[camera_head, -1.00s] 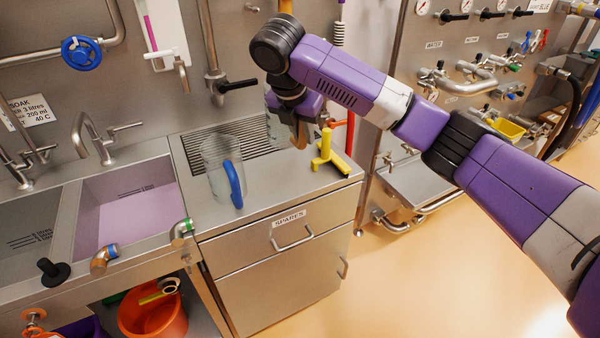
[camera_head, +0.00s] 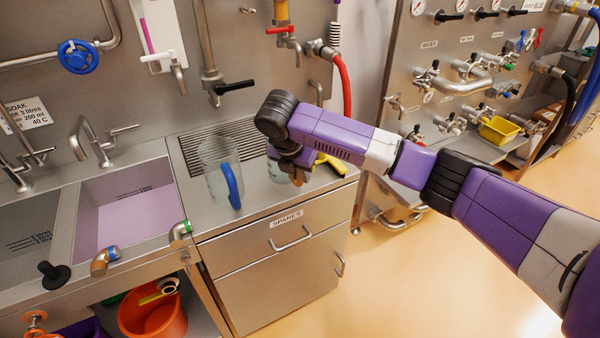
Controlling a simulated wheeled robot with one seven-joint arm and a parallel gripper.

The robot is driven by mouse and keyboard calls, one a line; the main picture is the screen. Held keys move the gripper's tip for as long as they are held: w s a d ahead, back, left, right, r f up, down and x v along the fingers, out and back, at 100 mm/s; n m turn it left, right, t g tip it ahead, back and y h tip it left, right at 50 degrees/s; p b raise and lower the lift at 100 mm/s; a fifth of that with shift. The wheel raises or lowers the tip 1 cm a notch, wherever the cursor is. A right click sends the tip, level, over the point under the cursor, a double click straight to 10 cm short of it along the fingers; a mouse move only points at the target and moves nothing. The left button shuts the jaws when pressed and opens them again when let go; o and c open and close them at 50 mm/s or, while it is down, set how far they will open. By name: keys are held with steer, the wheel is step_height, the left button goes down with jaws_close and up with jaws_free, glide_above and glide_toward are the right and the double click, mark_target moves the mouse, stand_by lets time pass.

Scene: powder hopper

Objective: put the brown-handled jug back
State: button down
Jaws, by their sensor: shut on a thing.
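The brown-handled jug (camera_head: 277,173) is clear and mostly hidden behind my gripper and wrist. A bit of its brown handle (camera_head: 298,178) shows under the wrist. My gripper (camera_head: 294,168) is shut on this jug and holds it low over the right part of the steel counter (camera_head: 255,203). I cannot tell whether its base touches the counter. A clear jug with a blue handle (camera_head: 232,185) stands upright on the counter to the left.
A yellow tool (camera_head: 330,163) lies on the counter just right of my gripper, partly hidden by my arm. A ribbed drain grille (camera_head: 240,128) is behind the jugs. The sink (camera_head: 125,208) is to the left. Bare counter shows in front.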

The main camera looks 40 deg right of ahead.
steer(key=c, duration=1.3)
jaws_free()
steer(key=shift+r, duration=0.1)
steer(key=v, duration=1.2)
